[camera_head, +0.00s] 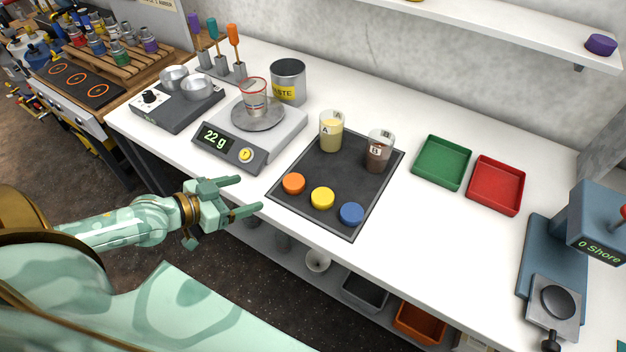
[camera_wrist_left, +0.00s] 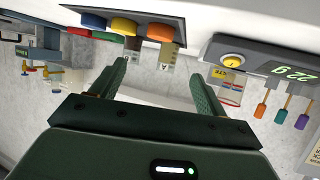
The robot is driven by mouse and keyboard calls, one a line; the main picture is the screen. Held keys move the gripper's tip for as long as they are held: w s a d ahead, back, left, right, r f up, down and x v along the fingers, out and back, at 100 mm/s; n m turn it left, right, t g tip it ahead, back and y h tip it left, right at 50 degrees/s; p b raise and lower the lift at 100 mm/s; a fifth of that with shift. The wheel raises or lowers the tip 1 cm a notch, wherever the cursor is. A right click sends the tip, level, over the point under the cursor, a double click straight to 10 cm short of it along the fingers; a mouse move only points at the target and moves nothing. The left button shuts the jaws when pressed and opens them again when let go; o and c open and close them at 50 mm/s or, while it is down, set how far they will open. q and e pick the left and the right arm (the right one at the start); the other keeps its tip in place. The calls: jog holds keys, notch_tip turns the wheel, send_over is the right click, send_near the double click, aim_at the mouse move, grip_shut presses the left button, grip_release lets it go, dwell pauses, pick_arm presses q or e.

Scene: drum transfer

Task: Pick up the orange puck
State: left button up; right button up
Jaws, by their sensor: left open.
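The orange puck (camera_head: 293,184) lies flat on the dark mat (camera_head: 345,215) at its front left corner, beside a yellow puck (camera_head: 322,198) and a blue puck (camera_head: 352,214). My left gripper (camera_head: 251,196) is open and empty, in front of the table edge and to the left of the orange puck, apart from it. In the left wrist view the orange puck (camera_wrist_left: 160,33) shows at the top, beyond the open fingers (camera_wrist_left: 160,85), with the yellow puck (camera_wrist_left: 125,27) and the blue puck (camera_wrist_left: 93,21) beside it. My right gripper is in neither view.
Beakers marked A (camera_head: 331,140) and B (camera_head: 377,160) stand on the mat's back part. A scale (camera_head: 285,128) reading 22 g with a beaker stands to the left of the mat. Green (camera_head: 430,178) and red (camera_head: 485,199) trays lie to the right.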

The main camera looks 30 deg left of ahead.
pick_arm(q)
jog(key=b, duration=0.2)
send_near(295, 181)
jog(key=x, duration=0.4)
jog(key=shift+w+a+r, duration=0.2)
jog(key=shift+w+r, duration=0.1)
jog(key=shift+r, duration=0.05)
jog(key=shift+w+d+f, duration=0.2)
jog(key=shift+w+f, duration=0.05)
jog(key=shift+w, duration=0.2)
jog(key=x, duration=0.2)
jog(key=b+x, duration=0.1)
jog(key=x, duration=0.1)
jog(key=shift+d+f, duration=0.2)
jog(key=shift+f, duration=0.3)
jog(key=shift+w+d+f, duration=0.1)
jog(key=shift+w, duration=0.25)
jog(key=shift+s, duration=0.1)
jog(key=c, duration=1.1)
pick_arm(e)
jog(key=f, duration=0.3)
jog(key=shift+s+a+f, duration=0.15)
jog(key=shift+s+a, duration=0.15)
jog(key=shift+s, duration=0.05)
